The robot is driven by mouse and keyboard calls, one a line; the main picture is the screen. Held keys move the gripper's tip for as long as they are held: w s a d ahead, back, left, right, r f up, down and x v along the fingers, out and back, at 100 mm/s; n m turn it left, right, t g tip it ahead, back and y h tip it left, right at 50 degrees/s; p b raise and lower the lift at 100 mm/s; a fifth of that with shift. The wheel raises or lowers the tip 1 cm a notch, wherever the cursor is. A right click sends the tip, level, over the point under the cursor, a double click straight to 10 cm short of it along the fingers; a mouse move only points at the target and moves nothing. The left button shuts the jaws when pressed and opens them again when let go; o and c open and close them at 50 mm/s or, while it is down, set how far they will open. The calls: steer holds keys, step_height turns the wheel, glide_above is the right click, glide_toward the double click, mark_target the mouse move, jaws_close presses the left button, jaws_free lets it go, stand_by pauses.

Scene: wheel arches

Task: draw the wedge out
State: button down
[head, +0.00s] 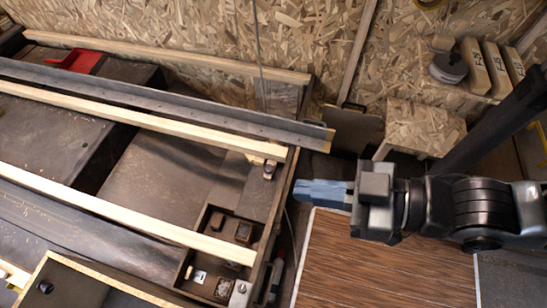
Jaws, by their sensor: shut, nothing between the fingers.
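My gripper (300,192) is in the middle right of the head view, with its bluish fingers shut and empty, pointing left. Its fingertips are close to the right edge of the dark metal frame in the picture, above the side of the brown wood-grain surface. I cannot surely tell which piece is the wedge. A small pale wooden piece (257,159) shows by the end of a long wooden strip (110,113), left of my gripper and apart from it. A red piece (75,61) lies at the far upper left.
A long dark metal bar (160,102) and several pale strips run across the frame. A compartment with small dark blocks (244,232) is at the lower middle. The wood-grain surface (380,270) is clear. Wooden blocks (496,68) stand on a shelf at the upper right.

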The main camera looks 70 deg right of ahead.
mark_target(269, 168)
steer(key=c, duration=1.8)
jaws_free()
